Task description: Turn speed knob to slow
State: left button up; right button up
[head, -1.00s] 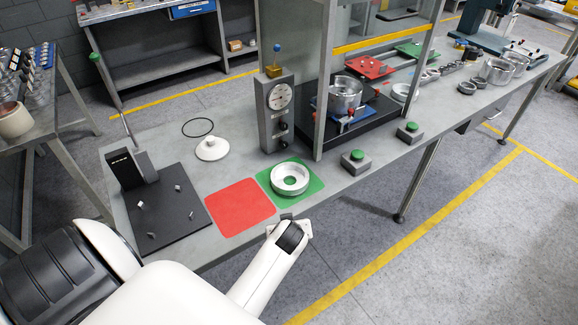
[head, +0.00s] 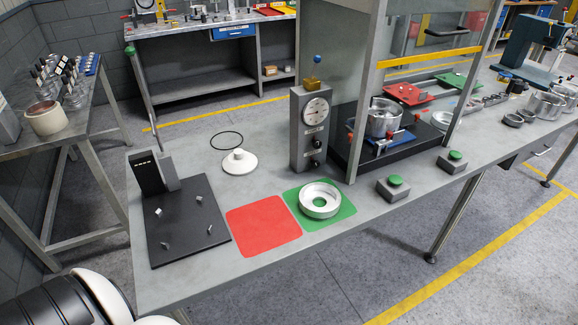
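A grey upright box (head: 299,136) stands on the bench and carries a round white dial (head: 316,112) with a label under it. Two small dark knobs sit on its front, an upper knob (head: 317,143) and a lower knob (head: 315,163). I cannot tell which is the speed knob, and their pointer settings are too small to read. A brass block with a blue ball sits on top of the box. Neither gripper shows; only part of my arm is at the bottom left.
A red mat (head: 263,226) and a green mat (head: 343,210) with a metal ring (head: 320,199) lie in front of the box. A white lidded disc (head: 239,163) and a black ring (head: 226,140) lie left. A black press base (head: 346,158) and green button boxes (head: 394,188) stand right.

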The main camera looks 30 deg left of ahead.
aim_at(315, 164)
jog(key=i+u, duration=0.1)
jog(key=u, duration=0.3)
jog(key=i+l+u, duration=0.1)
jog(key=u, duration=0.35)
jog(key=i+l+u, duration=0.1)
jog(key=u, duration=0.3)
jog(key=l+u, duration=0.25)
jog(key=u, duration=0.2)
jog(key=l+u, duration=0.2)
jog(key=u, duration=0.2)
jog(key=i, duration=0.05)
